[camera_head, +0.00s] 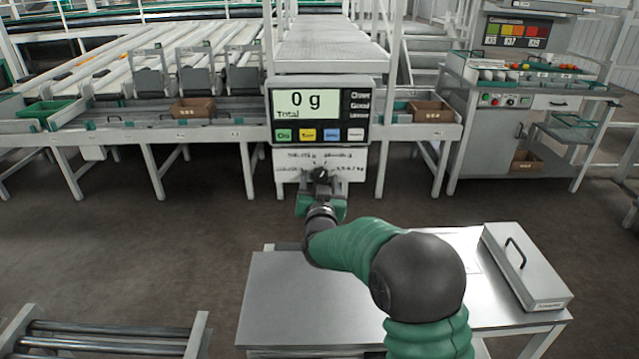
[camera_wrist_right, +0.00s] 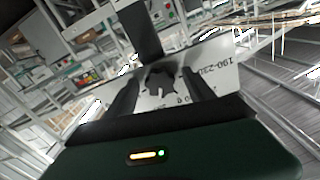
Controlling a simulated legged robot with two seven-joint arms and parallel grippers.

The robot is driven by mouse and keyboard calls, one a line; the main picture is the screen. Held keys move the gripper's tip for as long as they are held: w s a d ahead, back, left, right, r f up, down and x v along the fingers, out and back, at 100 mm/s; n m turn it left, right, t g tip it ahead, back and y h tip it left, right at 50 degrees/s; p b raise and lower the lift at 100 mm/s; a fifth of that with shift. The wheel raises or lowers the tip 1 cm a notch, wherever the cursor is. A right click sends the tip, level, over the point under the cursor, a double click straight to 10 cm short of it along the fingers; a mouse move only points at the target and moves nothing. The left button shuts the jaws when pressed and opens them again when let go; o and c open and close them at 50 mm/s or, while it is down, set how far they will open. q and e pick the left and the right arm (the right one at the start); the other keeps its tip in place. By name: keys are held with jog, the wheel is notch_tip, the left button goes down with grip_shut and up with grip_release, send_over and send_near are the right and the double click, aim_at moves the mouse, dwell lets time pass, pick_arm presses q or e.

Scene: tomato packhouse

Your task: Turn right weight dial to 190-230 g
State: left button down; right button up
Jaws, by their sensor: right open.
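The weight dial (camera_head: 320,173) is a dark round knob on a white plate (camera_head: 345,175) below the scale display (camera_head: 320,112), which reads 0 g. The plate carries small range labels around the knob, mostly too small to read in the head view. In the right wrist view the dial (camera_wrist_right: 158,79) shows dark against the plate, with a label starting "190-23" (camera_wrist_right: 215,72) beside it. My right gripper (camera_head: 319,189) is open in front of the dial. In the wrist view its fingers (camera_wrist_right: 160,90) stand either side of the knob; contact and the pointer's setting cannot be told. My left gripper is out of view.
A steel table (camera_head: 285,300) with a lidded metal box (camera_head: 525,265) stands below my right arm. Cardboard boxes (camera_head: 193,108) and (camera_head: 430,110) sit on the bench either side of the display. A control cabinet (camera_head: 510,130) stands at right. Rollers (camera_head: 105,338) lie at lower left.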

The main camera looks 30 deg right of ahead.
jog(key=shift+c, duration=0.3)
grip_shut()
